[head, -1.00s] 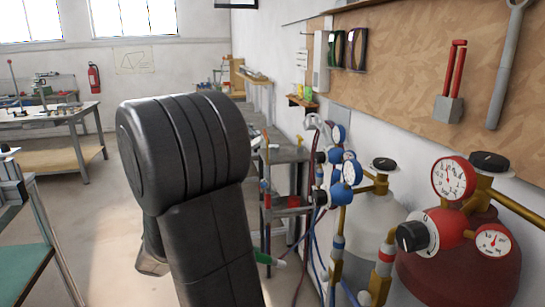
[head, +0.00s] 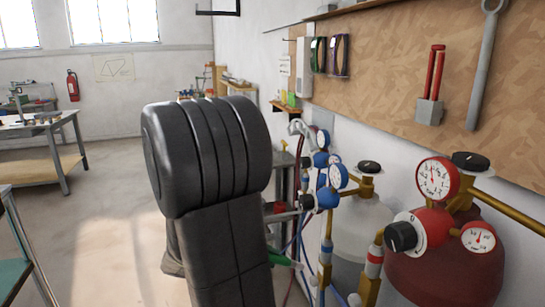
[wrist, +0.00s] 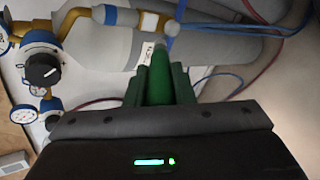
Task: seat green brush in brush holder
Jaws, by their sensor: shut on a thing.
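The green brush (wrist: 157,88) sits between the fingers of my gripper (wrist: 160,82) in the wrist view, and the jaws are shut on it. Its far end is partly hidden against the grey cylinder behind. In the head view, a small green part (head: 281,258) shows low beside my dark arm, which hides most of the gripper. I cannot make out the brush holder for certain in either view.
Gas cylinders, one white (head: 358,235) and one dark red (head: 450,255), stand close on the right with gauges, valves and hoses. A workbench (head: 45,125) stands at the far left; open floor (head: 110,215) lies left of my arm.

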